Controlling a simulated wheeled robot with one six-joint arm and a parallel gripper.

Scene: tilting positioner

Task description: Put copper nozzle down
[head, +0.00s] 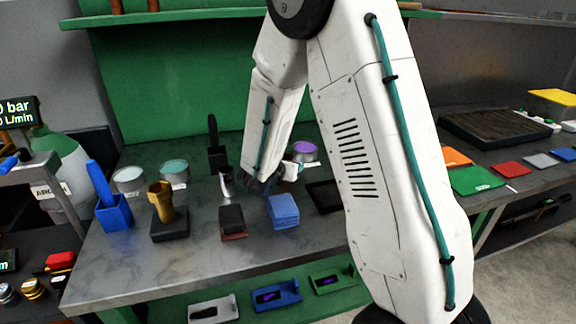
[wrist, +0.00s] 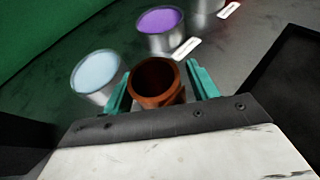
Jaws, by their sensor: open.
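The copper nozzle (wrist: 158,101) shows in the wrist view as a reddish-brown, open-topped tube. It stands between the two teal fingers of my gripper (wrist: 160,70), which are open, with a finger on either side. Its lower end is hidden behind the dark gripper body, so I cannot tell what it rests on. In the head view my gripper (head: 264,184) is low over the grey bench (head: 120,265), behind the blue block stack. I cannot make out the copper nozzle there.
A pale-blue-topped can (wrist: 96,76) is close left of the nozzle; a purple-topped can (wrist: 160,28) stands behind it. A blue block stack (head: 284,212), a dark block (head: 232,220) and a brass piece on a dark base (head: 162,202) stand nearby. The bench's front left is clear.

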